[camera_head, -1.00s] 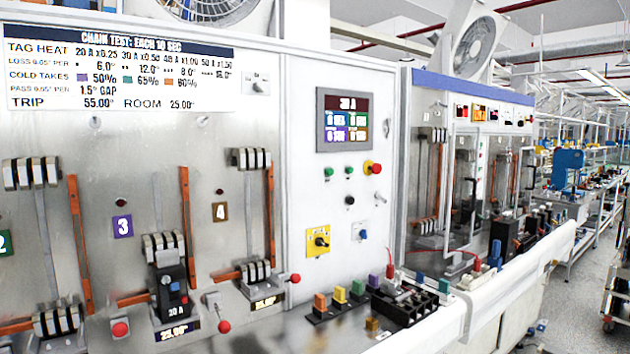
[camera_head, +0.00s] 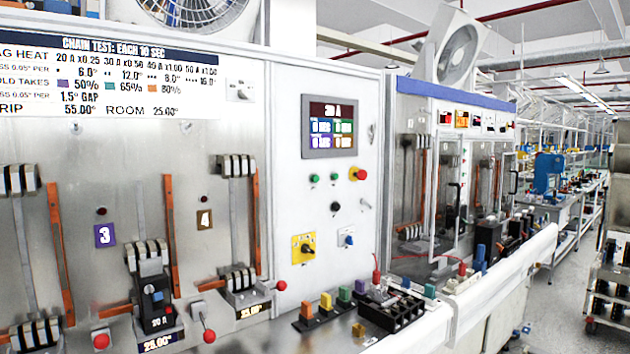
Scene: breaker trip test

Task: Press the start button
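The white control panel stands in the middle of the head view. It carries two small green buttons, a left one (camera_head: 314,179) and a right one (camera_head: 334,177); their labels are too small to read, so I cannot tell which is the start button. A red mushroom button on a yellow base (camera_head: 359,174) sits to their right, and a black knob (camera_head: 335,206) below them. A screen (camera_head: 329,126) above shows "30 A" and four coloured fields. Neither of my grippers is in view.
Left of the panel, a metal test board holds a breaker (camera_head: 155,295) and red-knobbed levers (camera_head: 208,335). A yellow rotary switch (camera_head: 304,247) is low on the panel. Coloured blocks and a black tray (camera_head: 393,310) lie on the bench below. A cart (camera_head: 610,290) stands at the right, beside open floor.

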